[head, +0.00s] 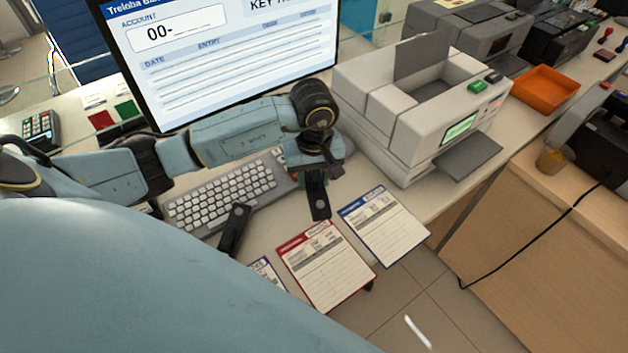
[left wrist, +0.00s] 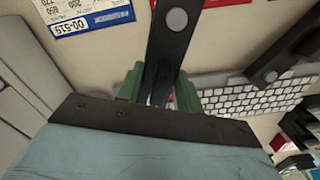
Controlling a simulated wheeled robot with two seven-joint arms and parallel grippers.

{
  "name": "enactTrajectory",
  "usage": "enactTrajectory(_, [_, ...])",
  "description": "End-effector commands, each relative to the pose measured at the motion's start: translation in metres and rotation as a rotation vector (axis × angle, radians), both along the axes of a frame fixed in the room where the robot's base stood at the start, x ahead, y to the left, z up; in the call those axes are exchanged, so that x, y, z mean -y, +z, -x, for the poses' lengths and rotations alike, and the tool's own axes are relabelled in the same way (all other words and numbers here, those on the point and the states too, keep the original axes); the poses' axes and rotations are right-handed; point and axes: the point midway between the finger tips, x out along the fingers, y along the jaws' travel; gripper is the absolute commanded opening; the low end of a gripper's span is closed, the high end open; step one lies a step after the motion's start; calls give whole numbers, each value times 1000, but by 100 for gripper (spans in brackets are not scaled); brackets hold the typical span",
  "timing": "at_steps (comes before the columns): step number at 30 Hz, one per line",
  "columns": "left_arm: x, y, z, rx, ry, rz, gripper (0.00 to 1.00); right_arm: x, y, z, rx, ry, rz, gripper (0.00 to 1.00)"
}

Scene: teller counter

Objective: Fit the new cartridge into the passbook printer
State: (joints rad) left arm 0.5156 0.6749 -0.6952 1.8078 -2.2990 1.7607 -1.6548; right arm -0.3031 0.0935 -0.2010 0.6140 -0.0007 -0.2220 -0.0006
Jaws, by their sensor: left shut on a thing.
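The passbook printer (head: 385,120) stands right of the monitor with its grey lid (head: 422,60) upright and its top bay open. My left gripper (head: 319,205) is over the counter between the keyboard and the printer, left of the printer and apart from it.
The monitor (head: 220,60) and keyboard (head: 225,195) are left of the printer. A red-edged slip (head: 325,270) and a blue-edged slip (head: 385,228) lie near the counter's front edge. An orange tray (head: 545,90) sits to the right. A grey flap (head: 468,157) juts from the printer's front.

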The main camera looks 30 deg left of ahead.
Motion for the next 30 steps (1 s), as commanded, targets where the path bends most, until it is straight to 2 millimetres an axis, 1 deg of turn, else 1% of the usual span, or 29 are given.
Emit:
enactTrajectory(1, [0, -9, 1, -4, 1, 2, 12, 2, -1, -6, 9, 0, 2, 41])
enactTrajectory(3, [0, -14, 1, -1, 0, 0, 12, 3, -1, -10, 17, 0, 2, 41])
enactTrajectory(6, [0, -14, 0, 1, -1, -1, 12, 3, 0, -13, 21, -1, 2, 41])
enactTrajectory(10, [0, -14, 0, 1, -1, -1, 12, 2, 0, -12, 21, -1, 1, 41])
enactTrajectory(17, [0, -19, 0, 1, -2, -1, 12, 0, -6, -8, 15, -1, 0, 41])
enactTrajectory(28, [0, -26, 0, 1, -1, 1, 12, 4, -14, -4, 7, 3, 5, 41])
enactTrajectory(29, [0, -26, 0, 0, -1, 0, 37, 5, -14, -4, 8, 4, 7, 41])
enactTrajectory(30, [0, -26, 0, 0, -1, 0, 42, 6, -14, -4, 7, 4, 8, 41])
